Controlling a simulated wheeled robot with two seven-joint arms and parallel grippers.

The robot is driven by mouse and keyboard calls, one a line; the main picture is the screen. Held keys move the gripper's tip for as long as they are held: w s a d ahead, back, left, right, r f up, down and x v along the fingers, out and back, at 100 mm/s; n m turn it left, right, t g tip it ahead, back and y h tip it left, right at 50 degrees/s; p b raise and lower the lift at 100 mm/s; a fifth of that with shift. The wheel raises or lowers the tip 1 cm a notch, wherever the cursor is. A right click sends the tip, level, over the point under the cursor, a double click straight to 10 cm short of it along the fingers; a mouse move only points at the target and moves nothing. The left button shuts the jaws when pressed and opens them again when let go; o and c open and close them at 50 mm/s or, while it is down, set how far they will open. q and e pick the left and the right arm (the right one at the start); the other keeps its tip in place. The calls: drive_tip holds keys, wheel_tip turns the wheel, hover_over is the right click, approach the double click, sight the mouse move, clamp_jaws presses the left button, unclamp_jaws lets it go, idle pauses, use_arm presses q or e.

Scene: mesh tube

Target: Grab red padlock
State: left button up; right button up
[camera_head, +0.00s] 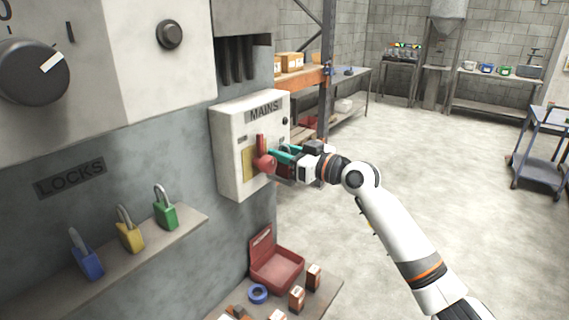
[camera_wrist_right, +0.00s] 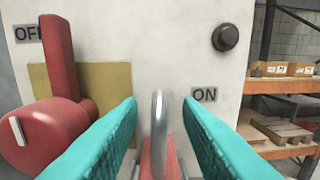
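The red padlock (camera_wrist_right: 158,158) shows at the bottom middle of the right wrist view. Its silver shackle stands upright and its red body is mostly cut off by the frame edge. My right gripper (camera_wrist_right: 158,112) has two teal fingers, open, one on each side of the shackle with a gap to both. In the head view my right gripper (camera_head: 283,154) is at the front of the MAINS box (camera_head: 234,150), beside the red lever (camera_head: 262,160). The padlock is not clear there. My left gripper is not in view.
The red lever (camera_wrist_right: 58,125) stands close to the left finger, over a yellow plate. Blue (camera_head: 88,262), yellow (camera_head: 130,236) and green (camera_head: 166,213) padlocks stand on the LOCKS shelf. An open red case (camera_head: 275,270) lies below.

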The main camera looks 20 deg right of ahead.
clamp_jaws()
